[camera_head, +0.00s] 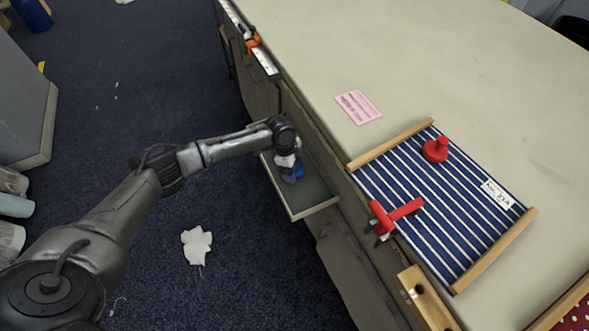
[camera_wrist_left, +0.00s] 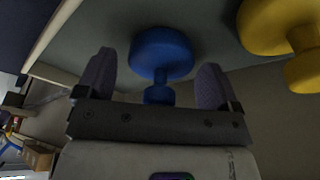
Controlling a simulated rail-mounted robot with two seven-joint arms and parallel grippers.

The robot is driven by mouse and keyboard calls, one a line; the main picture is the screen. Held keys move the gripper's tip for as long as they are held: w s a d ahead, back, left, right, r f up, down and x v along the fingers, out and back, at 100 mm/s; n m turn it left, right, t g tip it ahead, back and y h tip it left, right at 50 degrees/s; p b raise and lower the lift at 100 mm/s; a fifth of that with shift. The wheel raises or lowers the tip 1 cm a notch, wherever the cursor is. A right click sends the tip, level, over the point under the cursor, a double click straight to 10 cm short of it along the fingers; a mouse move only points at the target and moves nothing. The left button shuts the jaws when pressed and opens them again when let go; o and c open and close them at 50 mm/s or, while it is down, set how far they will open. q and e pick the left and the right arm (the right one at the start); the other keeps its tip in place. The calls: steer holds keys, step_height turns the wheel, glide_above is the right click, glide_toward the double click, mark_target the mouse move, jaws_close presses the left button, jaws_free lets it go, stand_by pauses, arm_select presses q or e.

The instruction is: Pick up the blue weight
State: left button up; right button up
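The blue weight (camera_wrist_left: 160,54) is a round knob with a narrower stem. In the left wrist view it lies between the two purple-grey fingers of my left gripper (camera_wrist_left: 156,66), with a visible gap on each side. The gripper is open around it. In the head view my left gripper (camera_head: 289,165) reaches down into an open drawer (camera_head: 308,203) at the table's side. Only a bit of the blue weight (camera_head: 299,171) shows there beside the fingers; the rest is hidden. My right gripper is not in view.
A yellow weight (camera_wrist_left: 268,25) stands right of the blue one in the wrist view. On the table are a striped mat (camera_head: 455,235) with wooden end bars, a red weight (camera_head: 436,150), a red clamp (camera_head: 398,212) at the edge, and a pink card (camera_head: 358,107).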

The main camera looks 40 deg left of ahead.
arm_select(q)
steer(key=c, duration=1.1)
